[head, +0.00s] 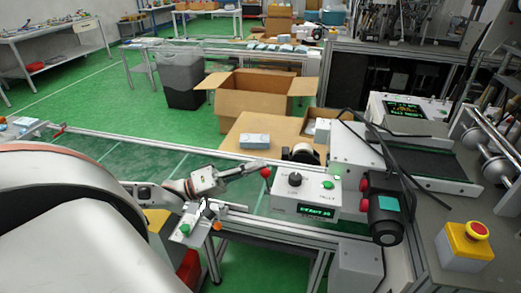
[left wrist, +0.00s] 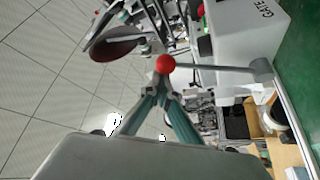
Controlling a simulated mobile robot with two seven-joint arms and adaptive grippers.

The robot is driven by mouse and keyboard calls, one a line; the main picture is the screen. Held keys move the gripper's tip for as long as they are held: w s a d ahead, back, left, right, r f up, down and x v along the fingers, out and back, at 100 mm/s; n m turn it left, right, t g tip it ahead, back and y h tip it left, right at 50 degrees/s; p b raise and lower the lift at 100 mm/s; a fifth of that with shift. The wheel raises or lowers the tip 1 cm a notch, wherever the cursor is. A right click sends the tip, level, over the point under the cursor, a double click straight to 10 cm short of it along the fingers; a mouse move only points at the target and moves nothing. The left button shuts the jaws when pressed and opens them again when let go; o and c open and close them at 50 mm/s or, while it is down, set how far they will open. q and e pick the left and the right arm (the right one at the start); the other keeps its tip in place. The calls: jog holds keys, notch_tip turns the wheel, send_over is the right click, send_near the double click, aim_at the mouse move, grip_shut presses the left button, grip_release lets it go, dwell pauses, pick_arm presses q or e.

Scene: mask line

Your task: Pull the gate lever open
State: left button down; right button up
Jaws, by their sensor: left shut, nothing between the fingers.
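The gate lever's red ball knob (head: 266,172) shows in the head view just past the tip of my left gripper (head: 257,167). In the left wrist view, the red knob (left wrist: 166,63) sits at the end of a thin grey rod (left wrist: 215,68). The rod runs right to a grey pivot on a white box marked GATE (left wrist: 245,30). My left gripper's fingers (left wrist: 162,87) converge right below the knob, shut with nothing between them. Whether they touch the knob cannot be told. Most of the rod is hard to make out in the head view. My right gripper is out of view.
A white control box (head: 308,195) with a dial, green button and display stands just right of the knob. A smaller panel (head: 200,228) with a green button is below my gripper. A yellow box with a red button (head: 466,245) is at right. An open carton (head: 262,100) stands behind.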

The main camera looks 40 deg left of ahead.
pick_arm(q)
jog(key=s+d+f+m+g+h+b, duration=0.1)
jog(key=s+d+f+m+h+b, duration=0.1)
jog(key=s+m, duration=0.4)
notch_tip(320, 180, down, 3)
jog(key=shift+d+r+m+h, duration=0.1)
jog(key=shift+d+m+h, duration=0.5)
jog(key=shift+h, duration=0.5)
jog(key=shift+s+a+f, duration=0.1)
jog(key=shift+f, duration=0.1)
notch_tip(320, 180, up, 4)
jog(key=w+a+r+p, duration=0.1)
jog(key=p, duration=0.2)
jog(key=w+b+v, duration=0.1)
jog(key=b+v, duration=0.1)
jog(key=v, duration=0.8)
jog(key=shift+s+a+f, duration=0.2)
jog(key=shift+a+f, duration=0.15)
jog(key=shift+a, duration=0.1)
